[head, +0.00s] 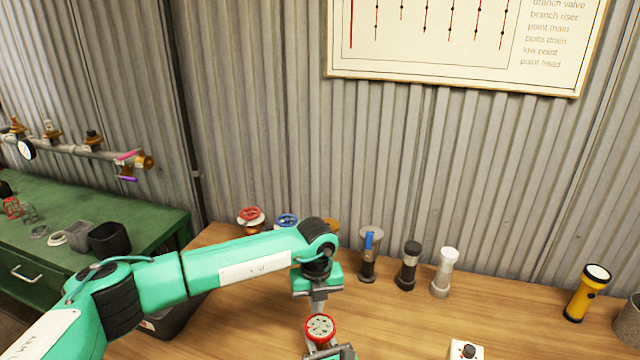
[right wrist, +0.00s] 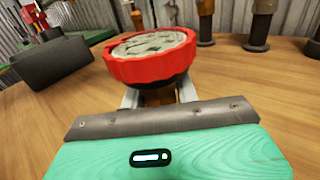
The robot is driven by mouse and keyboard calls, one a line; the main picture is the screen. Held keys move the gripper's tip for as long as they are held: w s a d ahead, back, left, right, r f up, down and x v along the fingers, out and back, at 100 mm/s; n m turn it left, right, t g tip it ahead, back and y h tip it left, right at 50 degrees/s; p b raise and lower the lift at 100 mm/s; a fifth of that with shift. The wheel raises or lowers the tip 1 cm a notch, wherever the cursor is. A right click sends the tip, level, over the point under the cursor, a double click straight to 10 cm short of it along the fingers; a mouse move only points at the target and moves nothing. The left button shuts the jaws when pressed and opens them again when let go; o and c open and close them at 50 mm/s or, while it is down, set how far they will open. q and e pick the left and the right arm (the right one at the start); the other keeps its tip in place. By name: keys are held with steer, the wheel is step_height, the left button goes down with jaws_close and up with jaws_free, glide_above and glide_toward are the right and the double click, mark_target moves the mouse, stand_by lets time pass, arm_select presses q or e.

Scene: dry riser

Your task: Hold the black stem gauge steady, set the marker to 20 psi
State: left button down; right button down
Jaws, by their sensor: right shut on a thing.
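A round gauge-like thing with a red rim and a pale, marked face (head: 320,327) is at the bottom middle of the head view. It also fills the upper middle of the right wrist view (right wrist: 150,52). My right gripper (right wrist: 160,98) is shut on its body just below the red rim. No marker reading is legible.
Short fittings with blue (head: 369,255), black (head: 409,266) and white (head: 445,270) tops stand at the back. A yellow torch (head: 587,293) and a small white box with a knob (head: 466,351) are to the right. A dark bin (right wrist: 60,62) is at left. The wood table's right middle is clear.

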arm_select(q)
steer(key=shift+s+d, duration=0.1)
steer(key=shift+d, duration=0.85)
step_height(320, 180, up, 6)
steer(key=shift+w, duration=0.45)
arm_select(e)
steer(key=c, duration=1)
jaws_free()
steer(key=shift+o, duration=0.2)
steer(key=shift+s, duration=0.1)
